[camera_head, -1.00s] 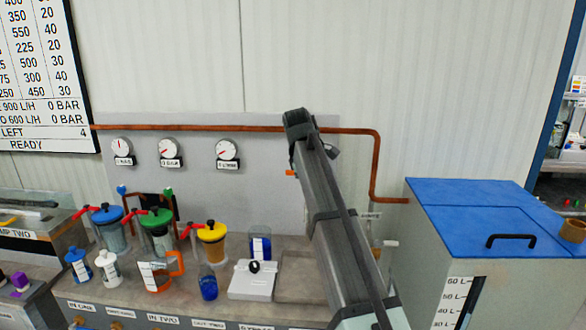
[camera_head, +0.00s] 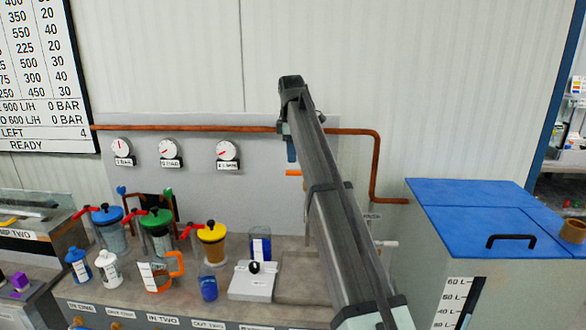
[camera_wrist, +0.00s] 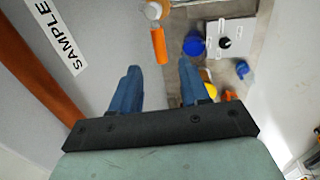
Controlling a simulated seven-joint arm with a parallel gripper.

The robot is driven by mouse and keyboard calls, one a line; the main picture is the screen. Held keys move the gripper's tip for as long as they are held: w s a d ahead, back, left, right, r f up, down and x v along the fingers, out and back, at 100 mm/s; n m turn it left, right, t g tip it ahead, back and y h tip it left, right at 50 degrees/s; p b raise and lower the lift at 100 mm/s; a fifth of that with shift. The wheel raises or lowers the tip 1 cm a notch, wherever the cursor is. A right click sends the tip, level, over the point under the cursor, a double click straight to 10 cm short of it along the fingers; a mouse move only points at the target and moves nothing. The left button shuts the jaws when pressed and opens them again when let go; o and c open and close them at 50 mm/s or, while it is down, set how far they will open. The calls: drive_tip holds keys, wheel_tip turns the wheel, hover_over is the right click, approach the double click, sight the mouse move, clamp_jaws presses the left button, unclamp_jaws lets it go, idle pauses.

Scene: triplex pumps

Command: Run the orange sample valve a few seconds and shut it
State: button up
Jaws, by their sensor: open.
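The orange sample valve handle (camera_head: 294,173) shows on the grey panel below the copper pipe, just left of my arm. In the wrist view the orange handle (camera_wrist: 159,47) hangs down from a pale round fitting (camera_wrist: 153,11), beside the SAMPLE label (camera_wrist: 57,38). My gripper (camera_wrist: 160,70) is open and empty, with its two blue fingers spread apart. In that view the handle's lower end lies in line with the gap between the fingertips; I cannot tell the distance. In the head view a blue finger of my gripper (camera_head: 291,150) shows just above the handle.
The copper pipe (camera_head: 190,127) runs along the panel behind my arm. Below are a blue container (camera_head: 260,245), a white scale-like box (camera_head: 252,282), an orange-handled jug (camera_head: 160,277) and several lidded jars. A blue-topped tank (camera_head: 470,208) stands at the right.

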sight(294, 173)
drive_tip(key=f, duration=0.3)
drive_tip(key=w+f, duration=0.1)
drive_tip(key=f, duration=0.2)
drive_tip(key=shift+w+f, duration=0.15)
drive_tip(key=shift+f, duration=0.05)
drive_tip(key=shift+c, duration=0.3)
clamp_jaws()
